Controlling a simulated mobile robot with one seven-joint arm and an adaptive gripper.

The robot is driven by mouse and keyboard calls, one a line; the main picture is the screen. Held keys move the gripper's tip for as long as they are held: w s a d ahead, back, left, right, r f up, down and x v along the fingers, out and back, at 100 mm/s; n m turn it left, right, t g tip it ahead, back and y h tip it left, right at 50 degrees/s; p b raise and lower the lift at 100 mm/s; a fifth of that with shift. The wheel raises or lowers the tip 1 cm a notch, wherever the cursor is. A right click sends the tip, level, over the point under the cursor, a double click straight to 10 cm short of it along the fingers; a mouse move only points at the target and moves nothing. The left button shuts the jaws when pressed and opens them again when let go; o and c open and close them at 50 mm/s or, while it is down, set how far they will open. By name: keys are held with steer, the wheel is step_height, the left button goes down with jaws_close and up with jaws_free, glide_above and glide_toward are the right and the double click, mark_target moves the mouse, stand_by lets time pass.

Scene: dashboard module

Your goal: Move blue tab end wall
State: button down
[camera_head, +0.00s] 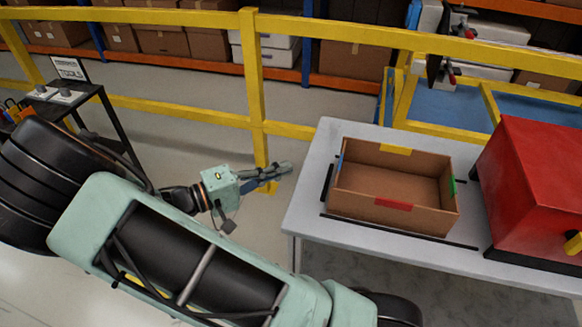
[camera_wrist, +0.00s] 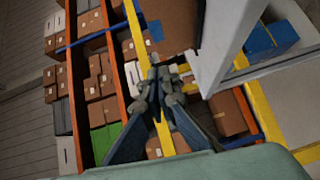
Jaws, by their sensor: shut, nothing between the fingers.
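An open brown cardboard box (camera_head: 395,213) stands on a light grey table. Its left end wall (camera_head: 338,172) has a small blue tab at the top edge; a yellow tab is on the back wall, a red tab (camera_head: 394,204) on the front wall and a green tab on the right wall. The box looks empty. My gripper (camera_head: 286,168) is shut and empty, to the left of the table and apart from the box. In the wrist view my gripper's fingers (camera_wrist: 160,80) come together; a brown surface with a blue patch (camera_wrist: 156,30) beyond them appears to be the box.
Black strips lie on the table (camera_head: 306,205) around the box. A red case (camera_head: 535,190) stands close to its right. A yellow railing (camera_head: 254,90) runs behind, with shelves of cartons beyond. A dark tool stand (camera_head: 80,100) is at the left.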

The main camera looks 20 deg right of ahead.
mark_target(338, 173)
steer(key=x, duration=0.7)
steer(key=shift+d, duration=0.25)
steer(key=d, duration=0.1)
steer(key=s+d, duration=0.1)
steer(key=d, duration=0.1)
steer(key=shift+s+f, duration=0.15)
steer(key=shift+s, duration=0.2)
steer(key=shift+s+d, duration=0.2)
steer(key=shift+d, duration=0.1)
steer(key=shift+m+y, duration=0.3)
